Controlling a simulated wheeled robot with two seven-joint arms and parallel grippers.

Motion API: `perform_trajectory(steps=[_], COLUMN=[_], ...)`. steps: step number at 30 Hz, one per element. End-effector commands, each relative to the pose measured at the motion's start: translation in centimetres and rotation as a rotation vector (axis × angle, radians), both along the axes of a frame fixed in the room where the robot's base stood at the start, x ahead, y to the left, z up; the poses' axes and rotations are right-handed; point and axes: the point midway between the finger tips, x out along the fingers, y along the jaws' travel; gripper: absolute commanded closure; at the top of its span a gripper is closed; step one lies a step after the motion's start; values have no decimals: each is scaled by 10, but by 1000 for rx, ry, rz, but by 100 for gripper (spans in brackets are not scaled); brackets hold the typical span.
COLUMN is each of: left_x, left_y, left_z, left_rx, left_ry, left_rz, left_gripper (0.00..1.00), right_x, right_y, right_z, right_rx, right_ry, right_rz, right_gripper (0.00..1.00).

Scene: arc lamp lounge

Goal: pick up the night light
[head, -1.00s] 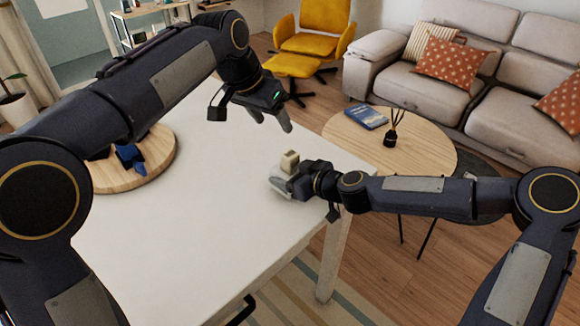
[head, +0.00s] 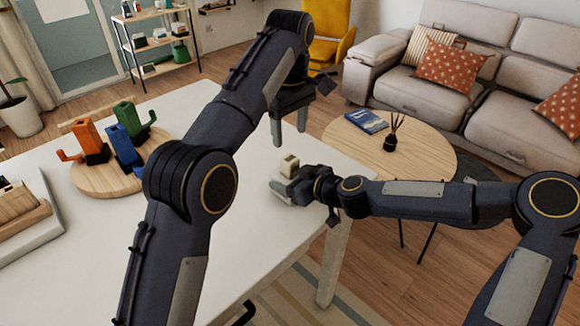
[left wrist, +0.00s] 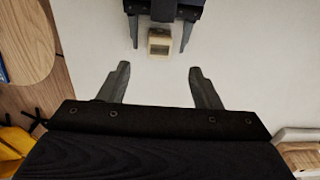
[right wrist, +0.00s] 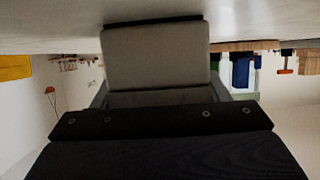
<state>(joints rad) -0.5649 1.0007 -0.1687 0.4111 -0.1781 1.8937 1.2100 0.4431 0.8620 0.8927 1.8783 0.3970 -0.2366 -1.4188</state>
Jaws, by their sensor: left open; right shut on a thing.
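The night light is a small cream block (head: 289,163) at the table's right edge. My right gripper (head: 286,183) is shut on it, low over the tabletop. In the right wrist view the night light (right wrist: 155,60) fills the space between the fingers as a pale block under a dark edge. Whether it touches the table is not clear. My left gripper (head: 289,128) is open and empty, beyond and above the night light. In the left wrist view the night light (left wrist: 160,41) lies ahead of the open left fingers (left wrist: 158,70), between the right gripper's fingers, with a square opening facing me.
The white table (head: 240,250) is clear in the middle. A round wooden board (head: 95,180) at left holds orange, blue and green objects. A tray (head: 45,235) with wooden pieces stands at the left edge. A round coffee table (head: 430,150) stands beyond the right edge.

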Motion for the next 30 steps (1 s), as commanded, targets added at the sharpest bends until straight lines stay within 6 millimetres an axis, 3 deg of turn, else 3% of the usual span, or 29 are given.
perform_trajectory(steps=[7, 14, 22, 30], left_x=[-1, -1, -1, 0], left_y=[0, 0, 0, 0], left_z=[-33, -49, -90, -98], left_rx=[1, 1, 1, 0], left_ry=[0, -1, -1, -3], left_rz=[-4, -5, -6, -5], left_gripper=[42, 42, 42, 42], right_x=[0, 0, 0, 0], right_y=[0, 0, 0, 0], right_z=[0, 0, 0, 1], right_rx=[1, 1, 1, 1], right_ry=[-1, -1, -1, -1], right_rz=[0, 0, 0, 0], right_gripper=[66, 66, 66, 66])
